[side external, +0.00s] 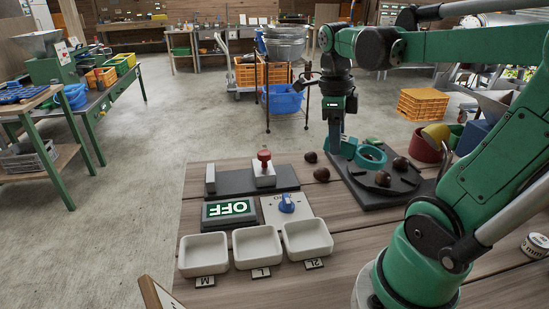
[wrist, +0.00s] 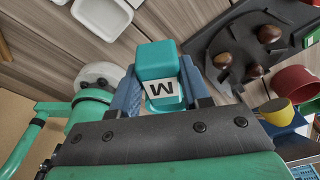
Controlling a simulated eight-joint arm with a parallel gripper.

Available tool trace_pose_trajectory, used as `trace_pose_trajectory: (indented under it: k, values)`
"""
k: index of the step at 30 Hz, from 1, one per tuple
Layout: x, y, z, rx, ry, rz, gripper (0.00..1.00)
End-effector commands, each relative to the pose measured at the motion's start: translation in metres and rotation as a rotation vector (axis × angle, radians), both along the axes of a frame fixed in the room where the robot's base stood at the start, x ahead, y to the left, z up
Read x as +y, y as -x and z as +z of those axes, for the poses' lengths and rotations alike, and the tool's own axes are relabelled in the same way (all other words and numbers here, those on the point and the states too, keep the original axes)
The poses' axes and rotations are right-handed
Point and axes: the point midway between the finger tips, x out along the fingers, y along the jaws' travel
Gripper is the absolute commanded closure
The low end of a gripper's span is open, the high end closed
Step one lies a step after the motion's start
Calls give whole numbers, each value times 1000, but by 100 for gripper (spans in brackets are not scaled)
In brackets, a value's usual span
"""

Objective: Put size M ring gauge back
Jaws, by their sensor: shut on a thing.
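My gripper (wrist: 160,95) is shut on the teal handle of the size M ring gauge (wrist: 157,62), and its white label with a black letter faces the wrist camera. In the side external view my gripper (side external: 337,150) points down at the left edge of a dark board (side external: 366,203). A teal ring (side external: 371,166) shows just right of the fingertips, over or on the board; the gap beneath it cannot be judged. The dark board also shows in the wrist view (wrist: 205,40), with several chestnuts (wrist: 222,60) on it.
White trays labelled M (side external: 203,268), L (side external: 257,262) and 2L (side external: 308,252) stand empty at the front. Behind them are a display reading OFF (side external: 229,209), a blue knob (side external: 287,203) and a red knob (side external: 264,158). Two loose chestnuts (side external: 321,174) lie left of the board. A red tub (side external: 424,151) stands behind.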

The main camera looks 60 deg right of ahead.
Motion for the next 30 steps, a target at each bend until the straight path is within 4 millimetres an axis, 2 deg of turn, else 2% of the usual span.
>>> trace_pose_trajectory:
  k: [1, 6, 12, 20, 30]
  values:
    - [-5, -4, -13, 22, 4, -90, 100]
    - [-12, -8, -51, 87, 3, -377, 100]
    - [-13, -6, -77, 132, -9, -574, 100]
    - [-13, -5, -94, 144, -13, -622, 100]
    - [-13, -5, -132, 142, -13, -620, 100]
